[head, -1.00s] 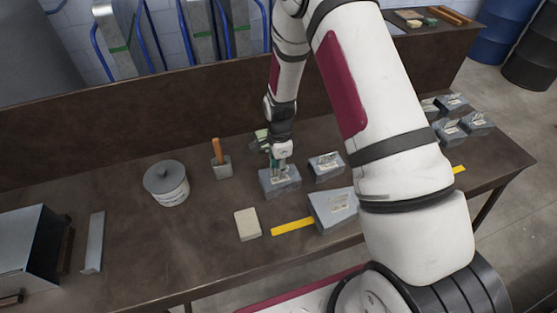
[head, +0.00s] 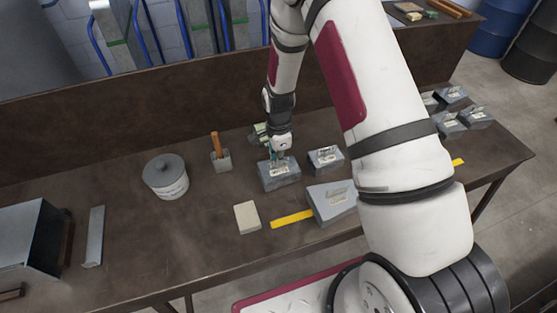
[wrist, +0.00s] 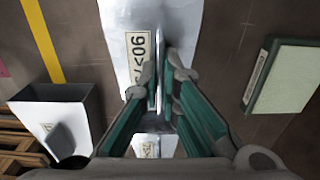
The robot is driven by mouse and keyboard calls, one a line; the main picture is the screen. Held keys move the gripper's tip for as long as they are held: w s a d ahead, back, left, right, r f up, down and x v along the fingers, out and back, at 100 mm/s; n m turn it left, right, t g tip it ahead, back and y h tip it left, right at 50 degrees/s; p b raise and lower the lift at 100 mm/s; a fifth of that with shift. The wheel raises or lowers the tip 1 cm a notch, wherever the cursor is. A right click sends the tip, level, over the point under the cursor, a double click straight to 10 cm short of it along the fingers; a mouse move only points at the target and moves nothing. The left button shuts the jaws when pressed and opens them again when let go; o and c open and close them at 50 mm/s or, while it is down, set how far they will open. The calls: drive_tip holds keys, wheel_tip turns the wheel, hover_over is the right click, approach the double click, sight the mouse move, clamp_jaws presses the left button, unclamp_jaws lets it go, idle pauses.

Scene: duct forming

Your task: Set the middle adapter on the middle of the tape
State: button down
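My gripper (head: 278,158) points down over a grey adapter (head: 281,180) with a white label. The same adapter (wrist: 185,35) fills the upper middle of the wrist view. My fingers (wrist: 163,78) are closed together on its thin upright handle. I cannot tell whether its underside touches the bench. The yellow tape (head: 291,219) runs along the bench front. A larger grey adapter (head: 330,198) sits on the tape near its left end. Another small adapter (head: 325,166) stands just right of my gripper. My arm hides the tape's middle.
A beige block (head: 247,217) lies left of the tape. Several adapters (head: 478,118) stand at the right end. A green-edged block (wrist: 285,78) lies close behind my gripper.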

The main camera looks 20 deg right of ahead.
drive_tip(key=shift+r+p, duration=0.85)
drive_tip(key=shift+r, duration=3.4)
